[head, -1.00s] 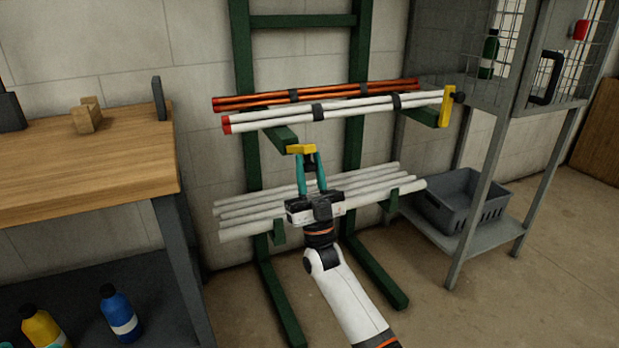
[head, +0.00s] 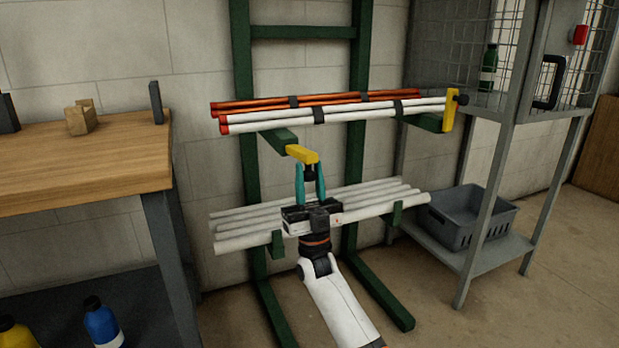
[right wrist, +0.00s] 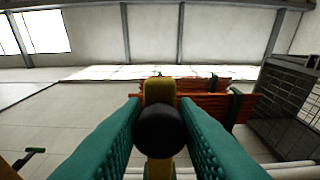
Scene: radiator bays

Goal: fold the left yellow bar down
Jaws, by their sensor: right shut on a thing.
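The left yellow bar (head: 302,154) sits at the front end of the upper left green arm (head: 278,139) of the rack. It points right and slopes slightly down, with a black knob (right wrist: 160,130) at its free end. My right gripper (head: 309,172) is shut on that knob from below, with teal fingers on either side of it. In the right wrist view the yellow bar (right wrist: 160,92) shows behind the knob. The right yellow bar (head: 449,110) stands upright at the other arm's end. My left gripper is not in view.
White and copper pipes (head: 330,106) lie on the upper arms, just above my gripper. More white pipes (head: 350,200) lie on the lower arms behind it. A workbench (head: 80,160) stands left. A cage shelf with a grey crate (head: 470,215) stands right.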

